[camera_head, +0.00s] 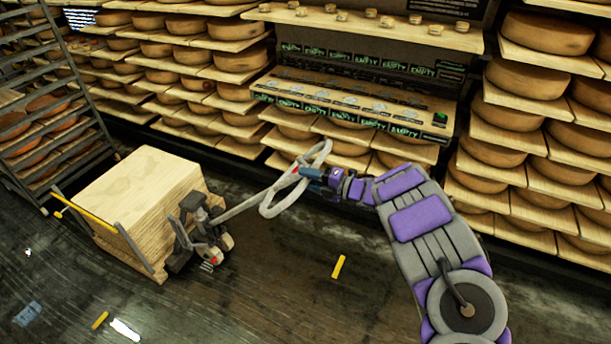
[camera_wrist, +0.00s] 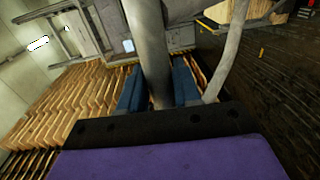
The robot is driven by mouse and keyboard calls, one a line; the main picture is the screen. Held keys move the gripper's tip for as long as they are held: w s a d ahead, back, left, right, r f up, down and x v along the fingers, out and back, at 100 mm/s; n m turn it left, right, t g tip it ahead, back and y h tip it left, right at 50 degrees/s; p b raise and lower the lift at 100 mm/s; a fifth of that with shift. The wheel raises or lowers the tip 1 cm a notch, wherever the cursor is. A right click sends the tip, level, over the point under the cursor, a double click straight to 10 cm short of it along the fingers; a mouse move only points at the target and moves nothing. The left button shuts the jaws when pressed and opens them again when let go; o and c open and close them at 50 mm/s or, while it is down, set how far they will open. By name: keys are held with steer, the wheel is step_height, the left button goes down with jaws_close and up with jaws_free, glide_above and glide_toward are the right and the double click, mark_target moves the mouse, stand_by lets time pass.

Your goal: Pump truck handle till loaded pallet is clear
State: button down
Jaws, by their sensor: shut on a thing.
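The pallet truck's handle (camera_head: 277,202) is a grey loop on a long bar, tilted up to the right from the truck (camera_head: 196,231). My gripper (camera_head: 309,173) is shut on the upper right part of the loop. In the wrist view the grey handle tube (camera_wrist: 151,60) passes between the blue fingers of my gripper (camera_wrist: 158,88). The loaded pallet (camera_head: 145,200), a stack of pale boards, stands left of the truck's wheels. The truck's forks are hidden under it, and I cannot tell whether its underside touches the floor.
Shelves with cheese wheels (camera_head: 520,77) line the back and right. A grey rack (camera_head: 45,100) stands left, close to the pallet. A panel of "EMPTY" labels (camera_head: 355,95) stands behind the handle. Yellow floor marks (camera_head: 339,266) lie on the open dark floor in front.

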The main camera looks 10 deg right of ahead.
steer(key=shift+f, duration=0.1)
steer(key=c, duration=1.2)
jaws_free()
steer(key=shift+a, duration=0.1)
steer(key=shift+o, duration=1.3)
steer(key=shift+w+f, duration=0.1)
steer(key=shift+d, duration=0.25)
steer(key=p+v, duration=0.2)
steer(key=v, duration=1.5)
steer(key=shift+p, duration=0.3)
steer(key=shift+o, duration=0.3)
steer(key=shift+a, duration=0.1)
